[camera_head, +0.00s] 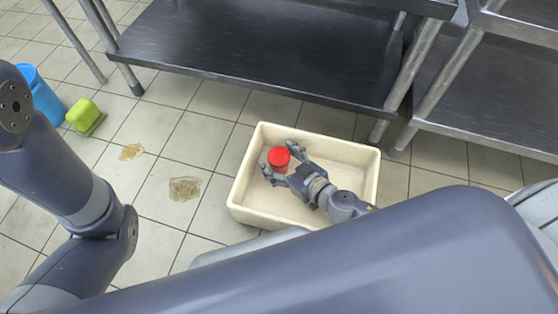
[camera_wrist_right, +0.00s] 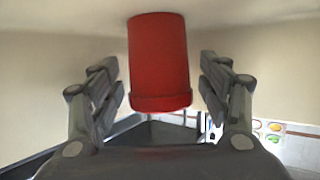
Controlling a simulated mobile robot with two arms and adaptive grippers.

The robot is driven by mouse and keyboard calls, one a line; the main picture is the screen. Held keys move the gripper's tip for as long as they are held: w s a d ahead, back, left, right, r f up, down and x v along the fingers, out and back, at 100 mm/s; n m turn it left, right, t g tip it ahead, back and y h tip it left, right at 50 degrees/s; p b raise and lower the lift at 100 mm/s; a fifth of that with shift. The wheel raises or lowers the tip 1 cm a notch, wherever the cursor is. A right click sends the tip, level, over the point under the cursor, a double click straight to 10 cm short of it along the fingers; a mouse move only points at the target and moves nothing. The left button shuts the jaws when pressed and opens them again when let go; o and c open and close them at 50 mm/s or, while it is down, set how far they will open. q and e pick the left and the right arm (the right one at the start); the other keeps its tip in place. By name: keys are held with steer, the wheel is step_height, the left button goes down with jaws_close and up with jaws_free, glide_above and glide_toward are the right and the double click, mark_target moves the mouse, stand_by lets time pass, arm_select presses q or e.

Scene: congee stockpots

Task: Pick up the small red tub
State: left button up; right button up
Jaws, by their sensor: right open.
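The small red tub (camera_head: 279,159) is inside the cream bin (camera_head: 238,196) on the floor, towards its left part. My right gripper (camera_head: 277,165) reaches into the bin, with its fingers on either side of the tub. In the right wrist view the red tub (camera_wrist_right: 158,60) stands between the two open fingers of my right gripper (camera_wrist_right: 161,88), with a visible gap on each side. My left gripper is not in view; only my left arm shows at the left.
Dark metal shelves (camera_head: 255,50) stand behind the bin, with metal legs close to its far right. A blue bucket (camera_head: 40,95) and a green-yellow object (camera_head: 85,115) are at the left. Two brownish spills (camera_head: 185,188) lie on the tiles left of the bin.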

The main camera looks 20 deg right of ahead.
steer(key=shift+w, duration=0.1)
steer(key=c, duration=1.2)
steer(key=shift+r, duration=0.1)
